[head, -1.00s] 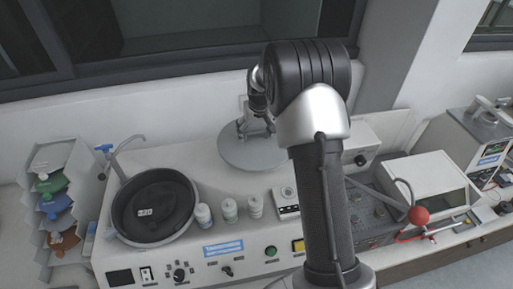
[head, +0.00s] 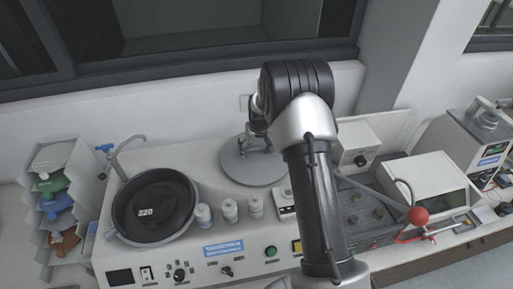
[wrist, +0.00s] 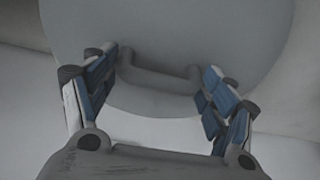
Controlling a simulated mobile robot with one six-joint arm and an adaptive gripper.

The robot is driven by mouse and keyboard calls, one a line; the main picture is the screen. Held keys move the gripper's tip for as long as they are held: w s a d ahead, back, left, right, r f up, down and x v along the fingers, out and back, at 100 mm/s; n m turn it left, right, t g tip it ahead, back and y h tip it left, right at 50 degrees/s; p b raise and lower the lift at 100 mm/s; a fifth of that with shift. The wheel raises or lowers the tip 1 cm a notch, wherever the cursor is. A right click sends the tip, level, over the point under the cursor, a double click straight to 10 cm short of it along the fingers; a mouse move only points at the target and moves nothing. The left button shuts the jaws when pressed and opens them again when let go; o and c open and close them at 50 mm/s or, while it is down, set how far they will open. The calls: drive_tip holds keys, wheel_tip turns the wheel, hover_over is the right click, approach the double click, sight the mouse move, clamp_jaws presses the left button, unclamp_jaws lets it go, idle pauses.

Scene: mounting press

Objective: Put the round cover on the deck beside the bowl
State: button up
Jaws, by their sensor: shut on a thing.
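The round cover (head: 238,170) is a flat grey disc with a bar handle on top. It is level at the deck (head: 208,160), right of the bowl; I cannot tell whether it rests on the deck or hovers just above. The bowl (head: 118,205) has a dark rim and a black disc inside with a white label. My gripper (head: 257,146) is over the cover's middle, partly hidden by my arm. In the wrist view, my gripper (wrist: 160,66) has its fingers at both ends of the handle (wrist: 160,79), shut on the cover (wrist: 170,30).
Several small white bottles (head: 229,210) stand in front of the cover. A tap (head: 122,155) rises behind the bowl. A red-knobbed lever (head: 418,216) and a white box (head: 425,185) are at right. The wall (head: 200,105) is close behind the deck.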

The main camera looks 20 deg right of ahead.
drive_tip(key=o, duration=1.7)
drive_tip(key=shift+f, duration=0.1)
